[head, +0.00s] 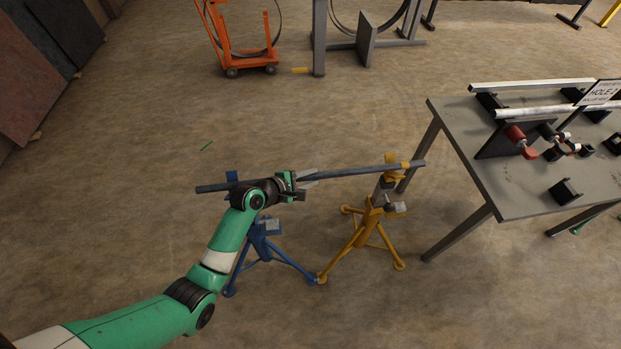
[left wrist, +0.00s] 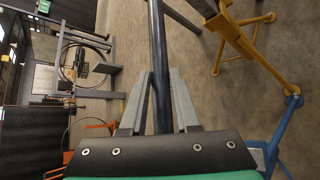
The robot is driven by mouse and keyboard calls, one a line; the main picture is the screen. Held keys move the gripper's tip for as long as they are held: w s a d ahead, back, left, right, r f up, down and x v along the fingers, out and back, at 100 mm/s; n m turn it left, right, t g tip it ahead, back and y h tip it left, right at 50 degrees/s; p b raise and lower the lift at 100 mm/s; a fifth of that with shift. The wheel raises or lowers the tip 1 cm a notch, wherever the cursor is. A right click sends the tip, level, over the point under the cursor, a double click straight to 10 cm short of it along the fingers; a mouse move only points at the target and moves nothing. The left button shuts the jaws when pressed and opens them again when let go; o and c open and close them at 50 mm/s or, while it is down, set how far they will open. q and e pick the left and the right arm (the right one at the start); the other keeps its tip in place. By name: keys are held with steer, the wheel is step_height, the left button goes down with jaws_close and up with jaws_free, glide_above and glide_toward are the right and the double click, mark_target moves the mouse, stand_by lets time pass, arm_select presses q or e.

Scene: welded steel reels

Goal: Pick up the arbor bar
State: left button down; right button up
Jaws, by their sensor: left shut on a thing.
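The arbor bar (head: 345,174) is a long dark rod. In the head view it runs left to right across a blue stand (head: 263,240) and a yellow stand (head: 370,222), close to level. Whether it touches both stand heads I cannot tell. My left gripper (head: 308,177) is at the middle of the bar, shut on it. In the left wrist view the bar (left wrist: 157,40) passes between the two grey fingers of my gripper (left wrist: 160,85) and runs away toward the top edge. My right gripper is not in view.
A grey table (head: 480,170) with rails, red-and-black clamps and a sign (head: 602,92) stands at the right, close to the bar's right end. An orange cart (head: 243,55) and steel frames (head: 320,45) stand at the back. The floor left of the stands is mostly clear.

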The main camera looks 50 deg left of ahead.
arm_select(q)
steer(key=s+d+r+p, duration=0.2)
steer(key=d+r+p, duration=0.2)
steer(key=d+r, duration=0.1)
steer(key=s+d+r+p, duration=0.2)
steer(key=d+r+p, duration=0.2)
steer(key=d+r, duration=0.2)
steer(key=shift+s+d, duration=0.35)
steer(key=shift+d, duration=0.7)
steer(key=shift+r, duration=0.15)
